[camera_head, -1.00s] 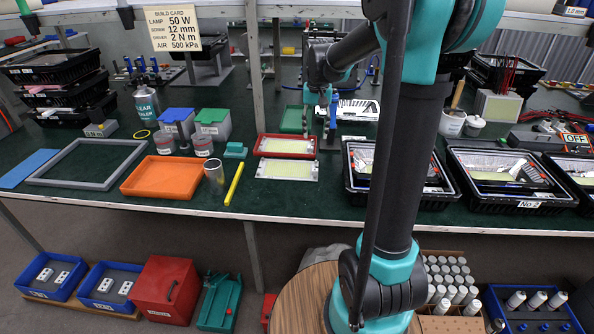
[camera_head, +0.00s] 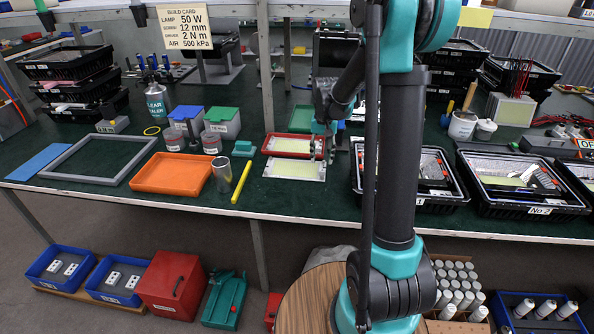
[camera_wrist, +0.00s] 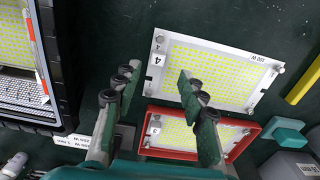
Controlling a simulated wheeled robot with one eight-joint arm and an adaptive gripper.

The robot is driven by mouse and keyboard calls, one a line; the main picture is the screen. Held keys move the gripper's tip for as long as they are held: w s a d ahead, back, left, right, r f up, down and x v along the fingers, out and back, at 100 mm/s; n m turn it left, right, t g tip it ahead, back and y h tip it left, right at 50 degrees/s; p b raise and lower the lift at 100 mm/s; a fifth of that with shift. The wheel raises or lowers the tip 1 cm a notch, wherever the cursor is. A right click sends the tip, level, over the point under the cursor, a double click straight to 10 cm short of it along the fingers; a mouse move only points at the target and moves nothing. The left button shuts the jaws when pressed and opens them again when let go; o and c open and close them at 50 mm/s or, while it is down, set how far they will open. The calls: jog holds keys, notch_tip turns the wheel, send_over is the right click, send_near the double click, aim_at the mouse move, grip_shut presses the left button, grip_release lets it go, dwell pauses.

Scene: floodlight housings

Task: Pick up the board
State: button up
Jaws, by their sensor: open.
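A pale yellow gridded board (camera_head: 295,170) with a white border lies flat on the green bench top. In the wrist view this board (camera_wrist: 213,72) carries a "4" label and a "100 W" label. A second yellow gridded panel sits in a red tray (camera_head: 265,147) just behind it; the tray also shows in the wrist view (camera_wrist: 253,137). My gripper (camera_wrist: 157,85) is open and empty.
A black crate (camera_head: 358,190) stands close to the right of the boards. A yellow bar (camera_head: 242,183), a metal cylinder (camera_head: 222,174), a teal block (camera_head: 244,149) and an orange tray (camera_head: 140,183) lie to the left. A shelf post (camera_head: 265,70) rises behind.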

aim_at(322, 170)
jog(key=shift+s+d+f, duration=0.1)
jog(key=shift+f, duration=1.25)
jog(key=shift+d+f, duration=0.1)
jog(key=shift+f, duration=1.2)
jog(key=shift+c, duration=0.4)
grip_shut()
